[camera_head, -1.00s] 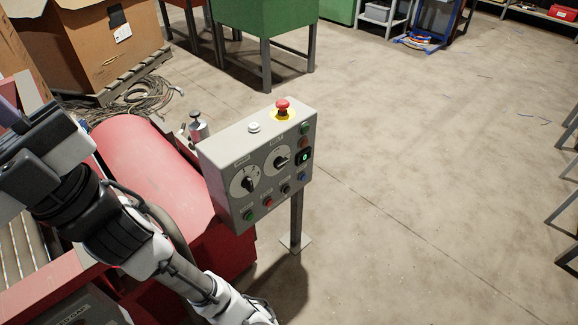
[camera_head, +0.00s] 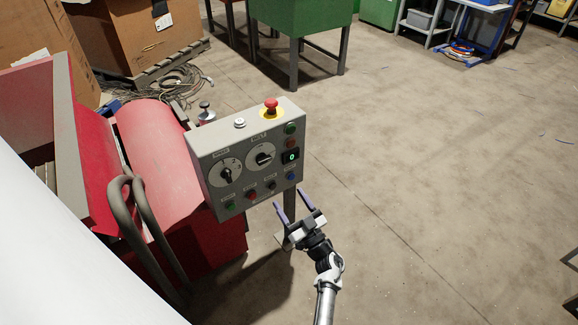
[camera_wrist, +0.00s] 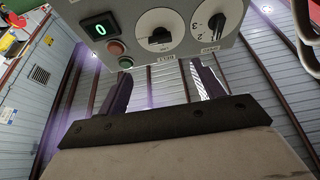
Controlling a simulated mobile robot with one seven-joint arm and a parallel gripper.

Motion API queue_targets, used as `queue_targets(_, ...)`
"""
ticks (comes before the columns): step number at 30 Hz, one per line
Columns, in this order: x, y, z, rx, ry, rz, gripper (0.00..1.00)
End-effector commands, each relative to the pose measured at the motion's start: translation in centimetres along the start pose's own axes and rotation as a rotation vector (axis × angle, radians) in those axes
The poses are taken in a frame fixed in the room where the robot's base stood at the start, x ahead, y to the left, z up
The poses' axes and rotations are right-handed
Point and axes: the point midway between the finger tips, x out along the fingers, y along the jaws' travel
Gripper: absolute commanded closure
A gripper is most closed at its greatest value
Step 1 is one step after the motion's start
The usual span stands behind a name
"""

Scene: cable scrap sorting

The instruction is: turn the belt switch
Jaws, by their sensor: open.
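The grey control box (camera_head: 242,175) stands on a post and carries two round white dials with black knobs. The right dial is the belt switch (camera_head: 263,157), its black knob lying roughly sideways; it also shows in the wrist view (camera_wrist: 160,38). My gripper (camera_head: 290,199) is open and empty, in front of and below the box's lower right corner in the head view. In the wrist view my gripper (camera_wrist: 162,78) has its two dark fingers spread below the belt label, apart from the knob.
The left numbered dial (camera_head: 226,173) sits beside the belt switch. A red emergency button (camera_head: 270,106) and a white button (camera_head: 240,123) are on top. Small coloured buttons and a lit green display (camera_head: 291,156) are on the face. A red machine (camera_head: 160,150) stands left; floor is clear at right.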

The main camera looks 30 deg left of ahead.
Motion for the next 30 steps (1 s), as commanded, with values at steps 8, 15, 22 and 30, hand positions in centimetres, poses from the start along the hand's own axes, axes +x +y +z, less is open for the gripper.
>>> queue_targets(8, 3.2, -0.1, 0.2, 0.007, -0.005, -0.004, 0.32)
queue_targets(15, 8.5, -0.1, 0.2, 0.007, -0.003, -0.005, 0.32)
queue_targets(22, 12.2, -0.1, 0.3, 0.006, -0.005, -0.002, 0.32)
queue_targets(30, 13.6, 0.0, 0.3, 0.006, -0.005, 0.001, 0.32)
